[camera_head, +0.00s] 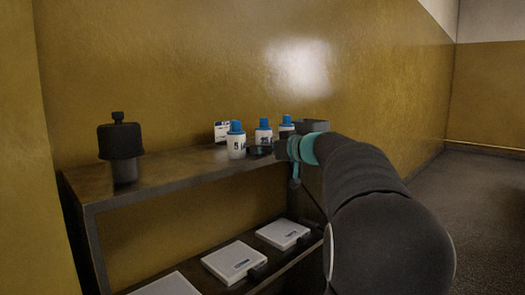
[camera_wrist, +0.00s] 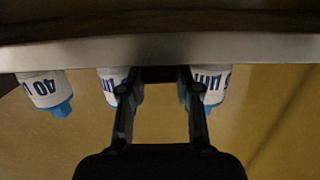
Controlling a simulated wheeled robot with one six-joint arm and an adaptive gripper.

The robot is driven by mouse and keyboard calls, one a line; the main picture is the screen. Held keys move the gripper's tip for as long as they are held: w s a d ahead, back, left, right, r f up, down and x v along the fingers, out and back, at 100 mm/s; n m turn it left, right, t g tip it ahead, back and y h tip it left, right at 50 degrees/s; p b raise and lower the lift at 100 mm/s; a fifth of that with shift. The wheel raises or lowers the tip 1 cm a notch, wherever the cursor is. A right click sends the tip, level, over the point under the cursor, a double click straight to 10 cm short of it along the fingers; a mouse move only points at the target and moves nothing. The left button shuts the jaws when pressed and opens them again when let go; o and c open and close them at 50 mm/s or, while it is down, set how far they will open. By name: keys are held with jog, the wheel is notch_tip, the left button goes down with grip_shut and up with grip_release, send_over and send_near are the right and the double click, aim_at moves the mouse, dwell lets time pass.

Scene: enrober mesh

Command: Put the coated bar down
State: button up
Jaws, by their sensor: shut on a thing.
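My gripper (camera_wrist: 159,82) shows in the wrist view with its two dark fingers apart on either side of a dark, blocky thing (camera_wrist: 160,73), which looks like the coated bar; its far side is hidden. In the head view my arm reaches from the lower right to the shelf unit, and my gripper (camera_head: 272,149) is at the top shelf's right part, beside the white bottles. The bar is hard to tell from the dark fingers there. I cannot tell whether it touches the shelf.
White bottles with blue caps (camera_head: 236,140) stand on the top shelf (camera_head: 165,172) close to my gripper; they appear upside down in the wrist view (camera_wrist: 45,90). A white card (camera_head: 221,130) stands behind. A black capped container (camera_head: 122,145) is at the left. White flat boxes (camera_head: 234,261) lie below.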

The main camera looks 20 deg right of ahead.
jog(key=shift+f+b, duration=0.2)
jog(key=shift+b, duration=0.1)
jog(key=o, duration=0.9)
jog(key=shift+r, duration=0.1)
jog(key=shift+c, duration=0.2)
jog(key=shift+r+p, duration=0.15)
jog(key=shift+p, duration=0.85)
jog(key=b+v, duration=0.3)
jog(key=v, duration=1)
jog(key=shift+s+f, duration=0.25)
jog(key=shift+s, duration=0.2)
